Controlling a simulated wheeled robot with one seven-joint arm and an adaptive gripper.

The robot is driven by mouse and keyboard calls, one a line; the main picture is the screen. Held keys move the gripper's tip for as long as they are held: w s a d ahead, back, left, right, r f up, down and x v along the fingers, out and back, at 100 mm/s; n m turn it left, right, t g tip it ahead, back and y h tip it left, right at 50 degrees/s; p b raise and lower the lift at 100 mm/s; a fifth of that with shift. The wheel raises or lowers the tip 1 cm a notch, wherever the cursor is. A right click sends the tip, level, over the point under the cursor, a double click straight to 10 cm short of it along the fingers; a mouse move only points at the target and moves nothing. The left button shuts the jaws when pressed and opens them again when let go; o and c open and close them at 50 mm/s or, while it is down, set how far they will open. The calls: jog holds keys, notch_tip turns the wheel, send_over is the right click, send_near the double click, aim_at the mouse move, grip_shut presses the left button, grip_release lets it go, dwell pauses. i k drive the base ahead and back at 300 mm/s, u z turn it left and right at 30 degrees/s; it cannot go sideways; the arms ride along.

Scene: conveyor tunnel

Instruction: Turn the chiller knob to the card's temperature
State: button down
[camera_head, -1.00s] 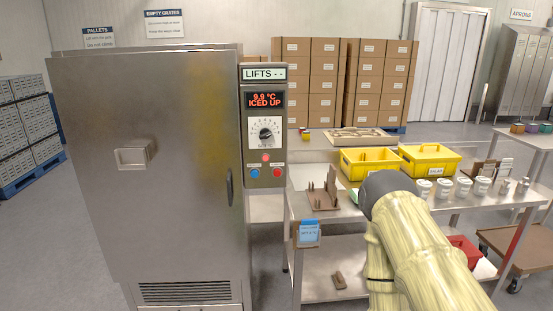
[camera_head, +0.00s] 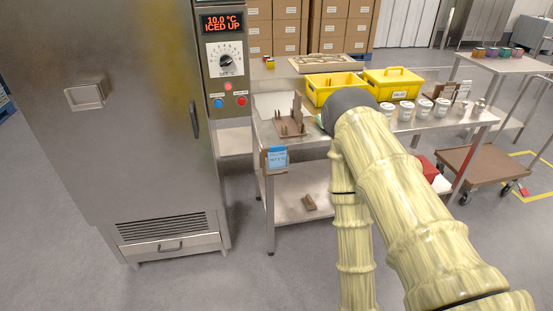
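The chiller (camera_head: 130,130) is a tall steel cabinet at the left with its door shut. Its control panel shows a red display (camera_head: 222,22) reading "10.0 °C ICED UP". The black chiller knob (camera_head: 226,62) sits on a white dial below the display; its exact setting is too small to read. A blue button (camera_head: 218,103) and a red button (camera_head: 241,101) are under the dial. A blue card (camera_head: 277,157) hangs at the table's front left corner; its text is too small to read surely. My arm reaches over the table, right of the knob; my gripper is hidden behind it.
A steel table (camera_head: 325,154) stands right of the chiller. It holds a brown rack (camera_head: 290,127), a yellow bin (camera_head: 326,92), a lidded yellow box (camera_head: 391,84) and several white tubs (camera_head: 406,110). A brown cart (camera_head: 479,172) stands at the right. The floor before the chiller is clear.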

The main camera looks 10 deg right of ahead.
aim_at(226, 60)
jog(key=z, duration=0.8)
jog(key=i, duration=0.35)
jog(key=u, duration=0.9)
